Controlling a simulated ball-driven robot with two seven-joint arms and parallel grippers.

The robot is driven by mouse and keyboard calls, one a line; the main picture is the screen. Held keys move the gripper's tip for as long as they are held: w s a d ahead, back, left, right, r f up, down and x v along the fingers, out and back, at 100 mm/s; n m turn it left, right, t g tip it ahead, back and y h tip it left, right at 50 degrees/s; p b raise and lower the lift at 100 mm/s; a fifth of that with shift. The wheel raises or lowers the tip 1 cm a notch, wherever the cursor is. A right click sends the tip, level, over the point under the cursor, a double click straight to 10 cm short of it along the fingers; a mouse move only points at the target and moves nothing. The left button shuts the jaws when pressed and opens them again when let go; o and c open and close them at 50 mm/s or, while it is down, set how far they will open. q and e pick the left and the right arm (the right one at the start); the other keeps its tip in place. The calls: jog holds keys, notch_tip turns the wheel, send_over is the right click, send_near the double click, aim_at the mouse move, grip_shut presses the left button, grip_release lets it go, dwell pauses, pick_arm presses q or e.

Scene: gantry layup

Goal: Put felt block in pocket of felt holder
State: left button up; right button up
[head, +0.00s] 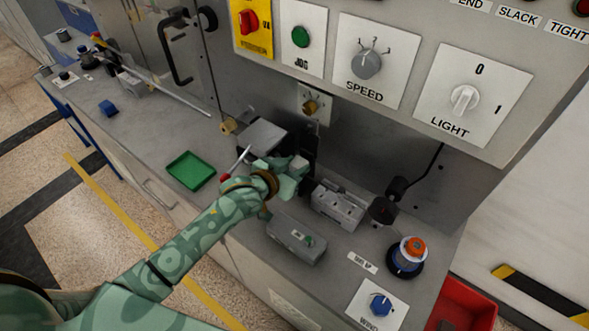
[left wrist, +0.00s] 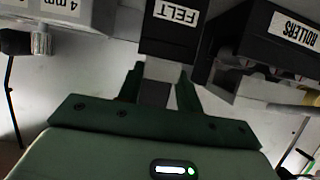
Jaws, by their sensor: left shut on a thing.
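My left gripper (head: 296,172) reaches in over the bench, and its two dark fingers also show in the left wrist view (left wrist: 160,72). It is shut on a grey block, the felt block (left wrist: 154,94), which shows between the fingers. The black felt holder (left wrist: 170,42) with a white FELT label, upside down in that view, is just beyond the fingertips. In the head view the dark holder (head: 311,140) stands against the machine, partly behind my gripper. The pocket opening is not clear to see, and I cannot tell whether the block touches the holder. My right gripper is not in view.
A black ROLLERS holder (left wrist: 262,42) stands close on one side of the felt holder, a grey 4 mm box (left wrist: 75,14) on the other. A green tray (head: 190,170), a grey box (head: 296,241) and a spool (head: 408,256) sit on the bench. A control panel overhangs behind.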

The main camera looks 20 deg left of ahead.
pick_arm(q)
jog(key=shift+f, duration=0.2)
jog(key=shift+f, duration=0.1)
jog(key=o, duration=0.9)
jog(key=shift+r, duration=0.2)
jog(key=shift+o, duration=0.3)
jog(key=p+v, duration=0.3)
jog(key=v, duration=0.8)
jog(key=shift+s+a+r, duration=0.1)
jog(key=shift+s+a, duration=0.05)
jog(key=shift+s, duration=0.35)
